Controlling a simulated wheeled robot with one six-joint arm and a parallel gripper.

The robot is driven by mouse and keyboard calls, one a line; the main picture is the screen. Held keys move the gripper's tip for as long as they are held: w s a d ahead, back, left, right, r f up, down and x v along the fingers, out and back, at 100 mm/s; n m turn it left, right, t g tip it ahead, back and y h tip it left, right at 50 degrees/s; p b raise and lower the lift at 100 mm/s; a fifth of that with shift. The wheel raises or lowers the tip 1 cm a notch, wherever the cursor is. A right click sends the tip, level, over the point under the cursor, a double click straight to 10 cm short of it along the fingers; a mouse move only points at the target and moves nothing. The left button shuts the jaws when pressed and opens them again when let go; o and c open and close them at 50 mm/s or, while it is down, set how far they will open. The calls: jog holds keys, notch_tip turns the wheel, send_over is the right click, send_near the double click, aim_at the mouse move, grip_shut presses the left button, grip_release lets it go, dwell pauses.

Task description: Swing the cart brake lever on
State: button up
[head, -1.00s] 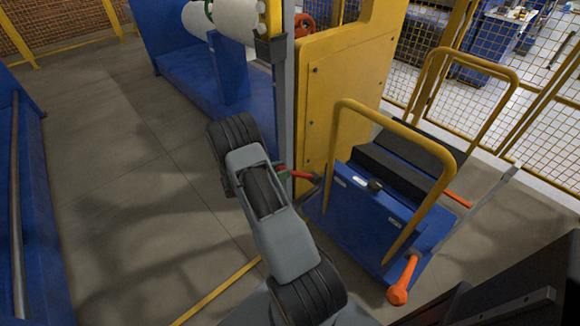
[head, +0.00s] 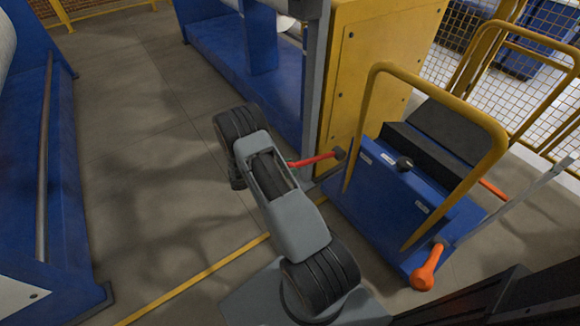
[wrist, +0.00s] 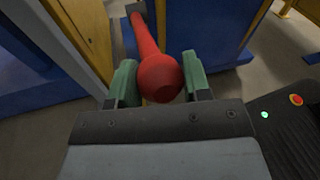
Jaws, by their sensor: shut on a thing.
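A red lever (head: 312,160) with a dark pivot (head: 340,153) juts out at the left side of the blue cart-like unit (head: 395,200). In the wrist view its round red knob (wrist: 160,76) sits between the two green fingers, and its shaft runs up and away to a dark mount (wrist: 134,8). My gripper (wrist: 160,84) is shut on this knob. Which part carries the pivot is not clear.
An orange-ended lever (head: 427,268) stands at the unit's front right. A yellow hoop rail (head: 432,80) rises over the unit. A yellow cabinet (head: 375,60) and grey post (head: 314,90) stand close behind the red lever. Open floor (head: 150,150) lies left.

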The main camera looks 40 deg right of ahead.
jog(key=shift+s+f, duration=0.1)
jog(key=shift+f, duration=0.2)
jog(key=o, duration=1.3)
jog(key=shift+r, duration=0.1)
jog(key=p+v, duration=0.1)
jog(key=v, duration=1.3)
